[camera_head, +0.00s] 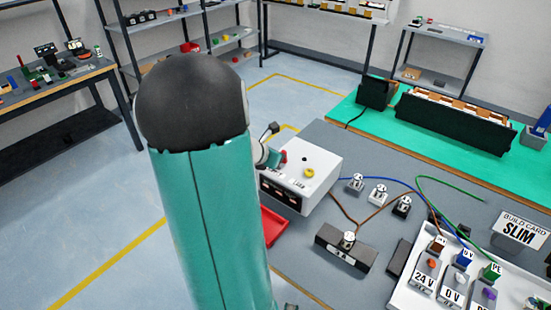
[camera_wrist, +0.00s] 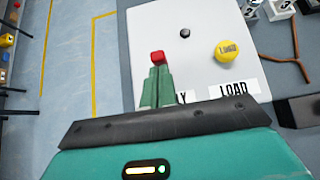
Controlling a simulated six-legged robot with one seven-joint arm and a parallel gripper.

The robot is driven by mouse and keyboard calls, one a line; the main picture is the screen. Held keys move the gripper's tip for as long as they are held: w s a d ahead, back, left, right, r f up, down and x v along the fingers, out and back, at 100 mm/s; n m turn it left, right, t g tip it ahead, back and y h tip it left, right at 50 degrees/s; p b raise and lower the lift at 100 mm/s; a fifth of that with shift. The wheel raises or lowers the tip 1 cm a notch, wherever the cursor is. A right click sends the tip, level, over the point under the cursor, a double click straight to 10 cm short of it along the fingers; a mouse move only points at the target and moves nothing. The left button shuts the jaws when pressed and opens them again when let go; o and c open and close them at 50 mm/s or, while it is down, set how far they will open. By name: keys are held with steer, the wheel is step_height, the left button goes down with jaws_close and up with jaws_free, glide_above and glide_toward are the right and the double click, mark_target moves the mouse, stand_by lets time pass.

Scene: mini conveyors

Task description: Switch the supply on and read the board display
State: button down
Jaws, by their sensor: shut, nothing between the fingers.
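A white box (camera_head: 318,172) with a dark front panel (camera_head: 281,191) stands on the grey bench. The panel's small windows are too small to read. The box's top carries a red switch or button (camera_wrist: 157,57), a black knob (camera_wrist: 185,33) and a yellow button (camera_wrist: 228,50). A label reads "LOAD"; another, ending in "Y", is partly hidden by my gripper. My gripper (camera_wrist: 157,71) is shut and empty, its green fingertips right at the red piece; I cannot tell whether they touch. In the head view my gripper (camera_head: 274,158) is partly hidden behind my arm.
Numbered terminals (camera_head: 378,195), blue, brown and green wires and a dark block (camera_head: 345,250) lie right of the box. A white terminal tray (camera_head: 425,295) is at front right, near a "BUILD CARD SLIM" sign (camera_head: 520,231). A red tray (camera_head: 273,238) sits below the box's front.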

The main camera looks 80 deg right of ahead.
steer(key=shift+s+d+r+t+y, duration=0.1)
steer(key=shift+d+r+t+y, duration=0.2)
steer(key=shift+y, duration=0.2)
steer(key=shift+s+d+r, duration=0.15)
steer(key=shift+d, duration=0.2)
steer(key=shift+r, duration=0.15)
steer(key=shift+r, duration=0.65)
